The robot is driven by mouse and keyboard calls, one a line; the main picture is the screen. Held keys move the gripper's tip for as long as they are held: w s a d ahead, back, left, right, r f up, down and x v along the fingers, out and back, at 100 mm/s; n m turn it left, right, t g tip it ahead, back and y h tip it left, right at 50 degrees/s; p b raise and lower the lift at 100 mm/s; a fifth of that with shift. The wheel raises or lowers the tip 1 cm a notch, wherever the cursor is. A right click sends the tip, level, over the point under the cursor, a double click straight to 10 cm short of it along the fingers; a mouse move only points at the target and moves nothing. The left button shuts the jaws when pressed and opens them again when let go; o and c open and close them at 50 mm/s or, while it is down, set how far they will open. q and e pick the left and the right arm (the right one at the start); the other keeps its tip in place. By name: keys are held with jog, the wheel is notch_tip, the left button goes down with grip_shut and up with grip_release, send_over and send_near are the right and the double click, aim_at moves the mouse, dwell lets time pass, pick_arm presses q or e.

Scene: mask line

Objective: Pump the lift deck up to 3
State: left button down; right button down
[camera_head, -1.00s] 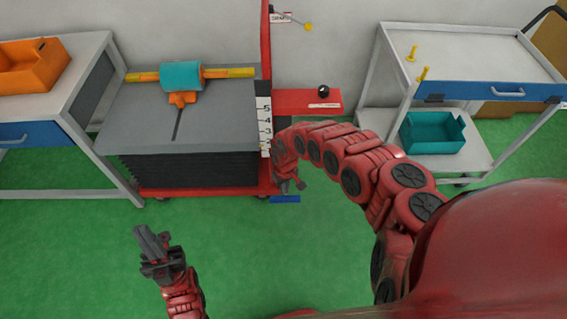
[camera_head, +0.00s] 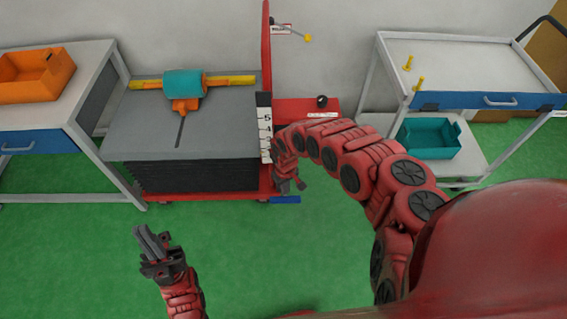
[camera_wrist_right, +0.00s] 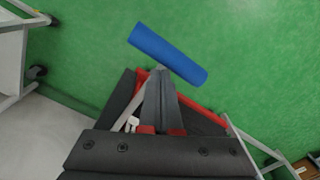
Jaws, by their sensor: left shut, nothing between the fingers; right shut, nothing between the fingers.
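The lift deck (camera_head: 140,120) has a flat grey top over a black bellows (camera_head: 200,178). A white number scale (camera_head: 265,128) stands at its right edge. The deck's front edge is level with the scale's lower part; I cannot tell the exact number. A blue pedal (camera_head: 285,200) sits low at the lift's right front and shows as a blue bar in the right wrist view (camera_wrist_right: 168,54). My right gripper (camera_head: 298,187) is shut and empty, close to the pedal; contact is unclear. My left gripper (camera_head: 148,238) is shut and empty over the green floor.
A teal roller (camera_head: 184,83) with yellow ends and an orange bracket (camera_head: 184,105) lies on the deck. An orange bin (camera_head: 38,80) stands on the left bench. A right cart (camera_head: 450,60) holds yellow pegs and a teal bin (camera_head: 430,138). The front floor is clear.

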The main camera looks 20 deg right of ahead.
notch_tip(320, 180, up, 9)
jog(key=p, duration=0.7)
jog(key=shift+s+p, duration=0.35)
jog(key=shift+s, duration=0.05)
jog(key=shift+a+r, duration=0.1)
notch_tip(320, 180, down, 4)
jog(key=b, duration=0.3)
jog(key=shift+w+r, duration=0.15)
jog(key=shift+r, duration=0.05)
jog(key=shift+w+f+b, duration=0.2)
jog(key=shift+f+b, duration=2.15)
jog(key=shift+f, duration=0.45)
jog(key=shift+w+f+b, duration=0.15)
jog(key=shift+f+b, duration=2.2)
jog(key=shift+f, duration=0.4)
jog(key=shift+r, duration=0.15)
